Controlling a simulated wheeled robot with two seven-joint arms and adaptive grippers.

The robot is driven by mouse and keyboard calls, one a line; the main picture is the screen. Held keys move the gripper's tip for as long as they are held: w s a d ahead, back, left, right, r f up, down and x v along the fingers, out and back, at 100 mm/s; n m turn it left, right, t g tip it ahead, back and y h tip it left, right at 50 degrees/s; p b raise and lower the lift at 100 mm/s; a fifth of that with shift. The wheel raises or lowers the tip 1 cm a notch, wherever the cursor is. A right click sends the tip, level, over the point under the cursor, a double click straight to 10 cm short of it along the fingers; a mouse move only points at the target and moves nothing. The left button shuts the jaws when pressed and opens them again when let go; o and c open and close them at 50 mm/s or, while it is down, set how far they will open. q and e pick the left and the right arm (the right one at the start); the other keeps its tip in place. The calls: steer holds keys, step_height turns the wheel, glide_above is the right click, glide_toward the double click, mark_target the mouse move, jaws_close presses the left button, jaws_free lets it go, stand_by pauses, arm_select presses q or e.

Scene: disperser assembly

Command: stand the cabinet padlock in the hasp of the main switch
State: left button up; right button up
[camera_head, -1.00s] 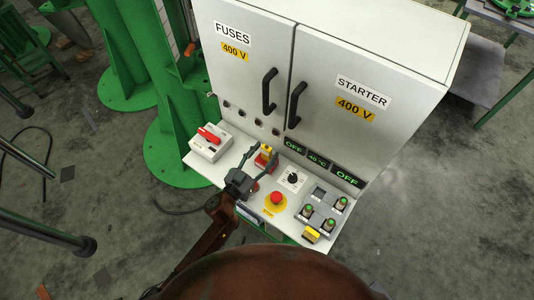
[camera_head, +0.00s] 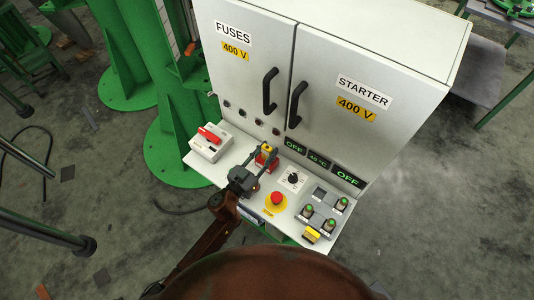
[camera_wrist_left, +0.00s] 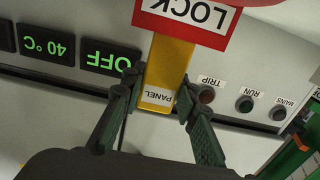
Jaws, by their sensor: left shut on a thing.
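The cabinet padlock (camera_head: 267,149) is a yellow block at a red base on the sloped panel below the cabinet doors. In the left wrist view the yellow block (camera_wrist_left: 166,65) bears a PANEL label, beside a red-bordered LOCK plate (camera_wrist_left: 188,20). My left gripper (camera_head: 263,157) is shut on the yellow block, with one finger on each side in the left wrist view (camera_wrist_left: 158,92). The main switch (camera_head: 208,142) is a pale box with a red handle at the panel's left end. Its hasp is too small to make out. My right gripper is not in view.
Right of the padlock are a rotary knob (camera_head: 293,178), a red mushroom button (camera_head: 277,198) and several green-topped buttons. The cabinet doors (camera_head: 345,85) with black handles rise behind the panel. A green column (camera_head: 180,120) stands behind the switch.

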arm_select(q)
jaws_close()
